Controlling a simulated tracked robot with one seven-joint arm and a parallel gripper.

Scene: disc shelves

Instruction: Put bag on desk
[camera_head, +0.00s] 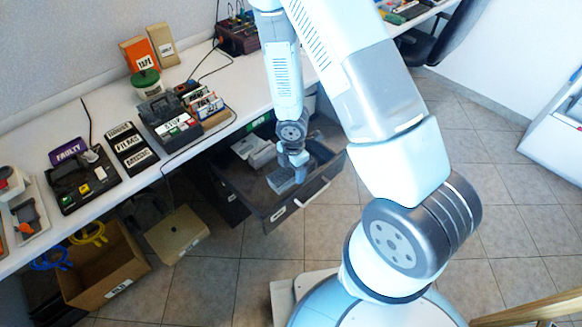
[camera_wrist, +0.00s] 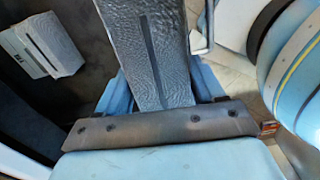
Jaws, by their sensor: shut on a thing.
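A grey, textured bag (camera_wrist: 145,45) with a dark stripe fills the middle of the wrist view, between the blue fingers of my gripper. In the head view my gripper (camera_head: 297,160) points down over the open drawer, shut on the grey bag (camera_head: 281,181). The bag is within the drawer's outline near its front; I cannot tell whether it touches the drawer floor. The white desk (camera_head: 240,88) runs along the wall, above and to the left of the drawer. My arm hides part of the desk and drawer.
The open drawer (camera_head: 318,189) also holds pale boxes (camera_head: 252,147). The desk carries a black tray (camera_head: 82,186), label blocks (camera_head: 131,148), a black organiser (camera_head: 168,120) and a green-lidded tub (camera_head: 146,82). A cardboard box (camera_head: 106,280) stands on the floor.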

